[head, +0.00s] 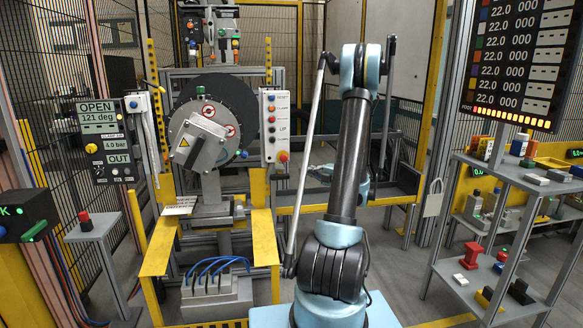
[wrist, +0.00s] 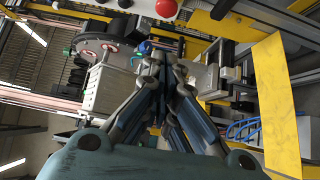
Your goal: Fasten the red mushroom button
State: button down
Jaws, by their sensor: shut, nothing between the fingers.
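A red mushroom button (head: 283,156) sits at the lower end of the white control panel, right of the round clamp (head: 203,140). In the wrist view a round red button (wrist: 166,8) shows at the top edge, on a pale panel. Another red button (head: 84,217) stands on a small grey pedestal at the left. My gripper (wrist: 160,62) is shut and empty, its fingers together below the red button in the wrist picture and apart from it. In the head view my arm hides most of the gripper.
A display box (head: 106,138) reading OPEN stands left of the clamp. Yellow frame parts (head: 264,240) flank the clamp stand. A shelf (head: 520,172) with small coloured parts is at the right. Blue hoses (head: 215,265) loop below the clamp.

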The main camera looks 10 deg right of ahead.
aim_at(283, 159)
jog(key=w+d+x, duration=0.2)
jog(key=x, duration=1)
jog(key=shift+w+a, duration=0.2)
jog(key=shift+w, duration=0.05)
jog(key=shift+w, duration=1.2)
